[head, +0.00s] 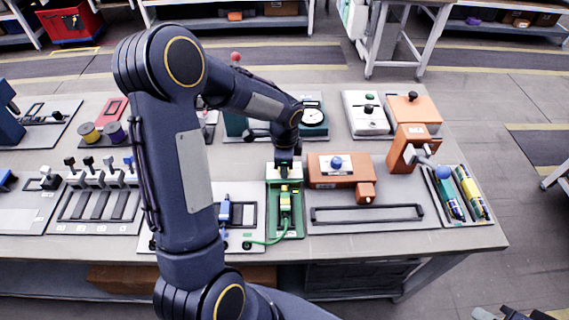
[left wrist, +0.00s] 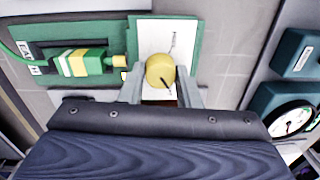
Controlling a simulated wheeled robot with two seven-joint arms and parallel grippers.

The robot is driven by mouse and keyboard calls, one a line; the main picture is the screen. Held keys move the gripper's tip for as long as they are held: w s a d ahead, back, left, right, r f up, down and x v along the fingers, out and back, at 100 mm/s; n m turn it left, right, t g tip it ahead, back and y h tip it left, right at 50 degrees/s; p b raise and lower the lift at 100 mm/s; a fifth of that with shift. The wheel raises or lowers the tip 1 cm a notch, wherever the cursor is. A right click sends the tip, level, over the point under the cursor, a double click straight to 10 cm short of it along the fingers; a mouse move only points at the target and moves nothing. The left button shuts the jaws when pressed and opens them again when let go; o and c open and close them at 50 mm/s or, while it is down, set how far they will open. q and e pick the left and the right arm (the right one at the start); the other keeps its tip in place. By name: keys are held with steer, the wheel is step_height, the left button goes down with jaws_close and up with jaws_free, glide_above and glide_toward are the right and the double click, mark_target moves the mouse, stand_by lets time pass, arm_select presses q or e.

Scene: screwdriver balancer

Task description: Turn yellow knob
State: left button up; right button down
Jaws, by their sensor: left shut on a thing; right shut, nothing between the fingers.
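The yellow knob (left wrist: 160,70) shows in the left wrist view, round with a dark pointer mark, on a white plate (left wrist: 167,32) set in a green panel. My left gripper (left wrist: 161,84) has its two fingers on either side of the knob and is shut on it. In the head view my left gripper (head: 284,168) points down onto the small green unit (head: 273,200), and the knob is hidden under it. My right gripper (head: 490,313) shows only in part at the bottom right edge, shut and empty, away from the table.
A green and yellow plug (head: 285,201) with a green cable sits just in front of the knob. An orange box with a blue knob (head: 336,163) stands to the right. A dial gauge (head: 312,116) is behind. My left arm hides part of the table.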

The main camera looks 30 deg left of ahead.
stand_by(0.4)
arm_select(q)
steer(key=o, duration=1)
steer(key=shift+s+d+r, duration=0.1)
steer(key=shift+s+r, duration=0.05)
steer(key=shift+r, duration=3.8)
